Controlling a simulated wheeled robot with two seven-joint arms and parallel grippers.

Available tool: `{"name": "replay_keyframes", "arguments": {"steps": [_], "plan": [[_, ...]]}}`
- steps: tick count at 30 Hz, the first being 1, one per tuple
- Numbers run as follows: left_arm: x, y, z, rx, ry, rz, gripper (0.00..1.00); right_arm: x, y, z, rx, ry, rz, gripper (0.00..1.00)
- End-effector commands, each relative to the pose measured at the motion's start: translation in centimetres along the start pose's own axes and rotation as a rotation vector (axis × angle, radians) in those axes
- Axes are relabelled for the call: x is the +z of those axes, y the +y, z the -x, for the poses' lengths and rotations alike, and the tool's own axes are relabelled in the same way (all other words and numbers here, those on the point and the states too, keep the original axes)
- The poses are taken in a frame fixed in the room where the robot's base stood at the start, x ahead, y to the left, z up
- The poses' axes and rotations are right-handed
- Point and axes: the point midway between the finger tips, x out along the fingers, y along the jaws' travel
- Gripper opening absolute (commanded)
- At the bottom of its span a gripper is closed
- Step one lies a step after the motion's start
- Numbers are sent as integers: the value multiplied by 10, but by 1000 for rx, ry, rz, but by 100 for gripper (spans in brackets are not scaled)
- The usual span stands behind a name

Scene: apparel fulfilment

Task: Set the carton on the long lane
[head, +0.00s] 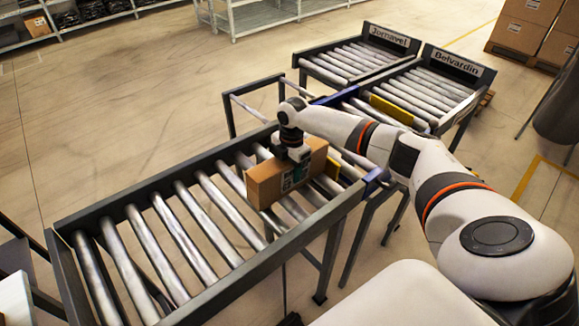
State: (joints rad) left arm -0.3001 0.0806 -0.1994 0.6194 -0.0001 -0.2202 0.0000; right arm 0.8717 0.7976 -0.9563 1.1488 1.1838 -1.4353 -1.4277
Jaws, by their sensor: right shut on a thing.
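A brown cardboard carton (268,186) is at the right end of the long roller lane (215,269), just over or on its rollers; I cannot tell whether it touches them. My right gripper (293,160) is shut on the carton from above, and its fingers are partly hidden by the carton and the wrist. A dark green and white patch shows on the carton's near side by the gripper. My left gripper is out of view.
Two short roller lanes, with signs reading Jornavel (388,35) and Belvardin (452,62), stand at the back right. A yellow bar (392,109) lies across the Belvardin lane. Most long-lane rollers left of the carton are bare. Stacked boxes (527,32) stand far right.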

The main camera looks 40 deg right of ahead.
Motion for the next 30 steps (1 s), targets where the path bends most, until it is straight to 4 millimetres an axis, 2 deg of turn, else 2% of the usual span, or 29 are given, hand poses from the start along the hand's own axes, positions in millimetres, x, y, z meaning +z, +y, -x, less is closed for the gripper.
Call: {"name": "replay_keyframes", "arguments": {"steps": [3, 4, 8, 9, 16, 20, 23, 30], "plan": [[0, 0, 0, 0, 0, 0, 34, 0, -1, 1, -2, 0, 0, 14], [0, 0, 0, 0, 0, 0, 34, 0, -1, 1, -2, 0, 0, 54], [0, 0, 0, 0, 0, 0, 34, 0, -1, 1, -2, 0, 0, 76], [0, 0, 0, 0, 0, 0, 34, 0, 0, 1, -1, 0, 0, 78], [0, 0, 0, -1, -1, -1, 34, 0, 1, 0, 2, 1, 0, 78], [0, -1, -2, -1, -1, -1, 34, 0, 0, 6, 0, 1, 0, 78], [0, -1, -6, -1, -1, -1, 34, -1, 0, 20, -3, 2, 0, 78], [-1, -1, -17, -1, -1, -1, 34, 0, -1, 72, -6, 0, 1, 78]]}}
